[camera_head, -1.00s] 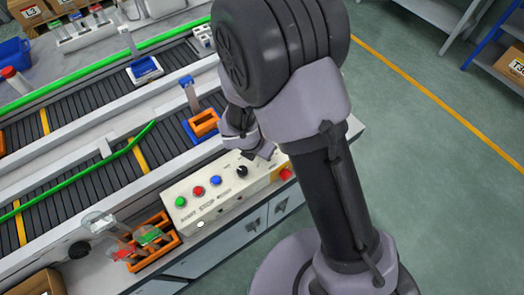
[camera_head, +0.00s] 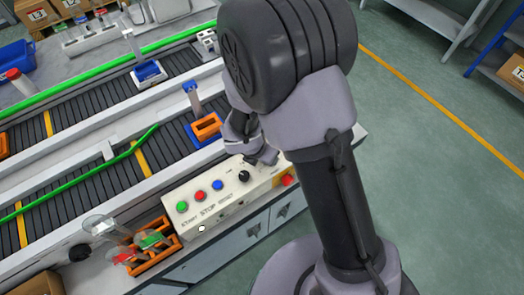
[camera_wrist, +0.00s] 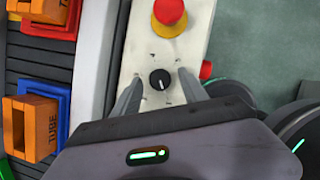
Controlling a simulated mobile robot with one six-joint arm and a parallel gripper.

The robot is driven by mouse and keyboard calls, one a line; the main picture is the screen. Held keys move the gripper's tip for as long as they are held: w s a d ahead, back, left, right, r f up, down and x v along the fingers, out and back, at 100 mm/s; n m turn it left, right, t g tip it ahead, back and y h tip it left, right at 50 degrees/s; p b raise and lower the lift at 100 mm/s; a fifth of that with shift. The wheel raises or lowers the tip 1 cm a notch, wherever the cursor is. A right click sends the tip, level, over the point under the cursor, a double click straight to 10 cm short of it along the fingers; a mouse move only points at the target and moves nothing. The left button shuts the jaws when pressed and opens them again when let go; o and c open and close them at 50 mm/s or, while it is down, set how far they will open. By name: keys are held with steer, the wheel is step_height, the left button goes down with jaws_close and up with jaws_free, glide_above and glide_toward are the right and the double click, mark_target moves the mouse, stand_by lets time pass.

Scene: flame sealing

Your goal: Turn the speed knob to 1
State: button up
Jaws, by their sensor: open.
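The speed knob (camera_wrist: 160,79) is a round black dial with a white pointer line on the cream control panel (camera_wrist: 144,50). In the wrist view its pointer aims up and slightly left, and small marks too blurred to read surround it. My gripper (camera_wrist: 158,82) is open, with one grey finger on each side of the knob in that view. I cannot tell whether the fingers touch it. In the head view the knob (camera_head: 244,176) sits right of the green, red and blue buttons, with my gripper (camera_head: 262,160) just beside it, partly hidden by my arm.
A red emergency button (camera_wrist: 169,12) on a yellow base stands above the knob in the wrist view. Another red button (camera_wrist: 206,70) is right of the fingers. Conveyors (camera_head: 100,175) with orange holders (camera_head: 207,125) run along the panel's far side. Green floor (camera_head: 430,150) lies right.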

steer(key=p+v, duration=0.8)
steer(key=v, duration=0.9)
steer(key=shift+s+p, duration=0.2)
steer(key=shift+p, duration=0.15)
